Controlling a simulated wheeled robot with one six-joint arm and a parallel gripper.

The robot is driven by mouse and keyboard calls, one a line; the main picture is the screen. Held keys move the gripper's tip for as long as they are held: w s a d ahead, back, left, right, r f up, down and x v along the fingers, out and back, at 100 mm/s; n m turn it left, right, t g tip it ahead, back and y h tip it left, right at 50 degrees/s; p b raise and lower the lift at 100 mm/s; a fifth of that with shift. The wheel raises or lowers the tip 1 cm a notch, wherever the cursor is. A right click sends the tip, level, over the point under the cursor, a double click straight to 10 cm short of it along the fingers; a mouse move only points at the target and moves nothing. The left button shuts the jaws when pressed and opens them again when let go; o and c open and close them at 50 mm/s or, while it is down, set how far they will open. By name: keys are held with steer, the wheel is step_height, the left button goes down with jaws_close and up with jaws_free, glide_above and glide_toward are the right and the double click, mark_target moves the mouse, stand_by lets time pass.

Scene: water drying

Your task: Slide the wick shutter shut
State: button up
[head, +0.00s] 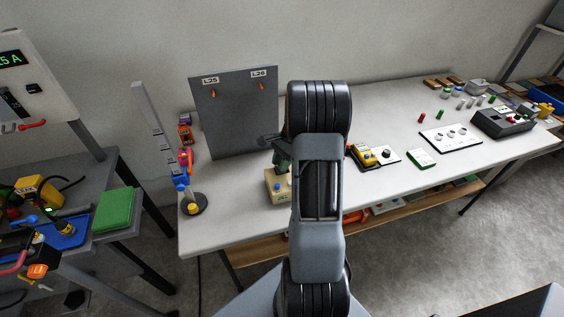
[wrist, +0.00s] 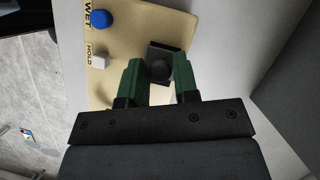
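A beige box (head: 276,197) stands on the long table, left of my arm in the head view. In the wrist view its beige top (wrist: 133,28) carries the words WET and HOLD, a blue button (wrist: 101,19) and a white button (wrist: 99,62). A dark block with a round knob (wrist: 159,53), which looks like the wick shutter, lies at the right part of the top. My gripper (wrist: 158,72) has green fingers, apart, one on each side of the knob; contact is unclear. In the head view my gripper (head: 281,150) is partly hidden by my arm.
A grey upright panel (head: 233,118) stands behind the box. A clear cylinder on a dark round base (head: 200,204) stands to its left. Right of my arm are a yellow-and-black device (head: 364,155) and a green board (head: 421,158). The tabletop (head: 240,228) in front is clear.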

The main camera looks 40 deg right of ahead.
steer(key=o, duration=0.3)
steer(key=shift+d, duration=0.1)
steer(key=v, duration=1.4)
steer(key=shift+f+p, duration=0.1)
steer(key=shift+p, duration=0.2)
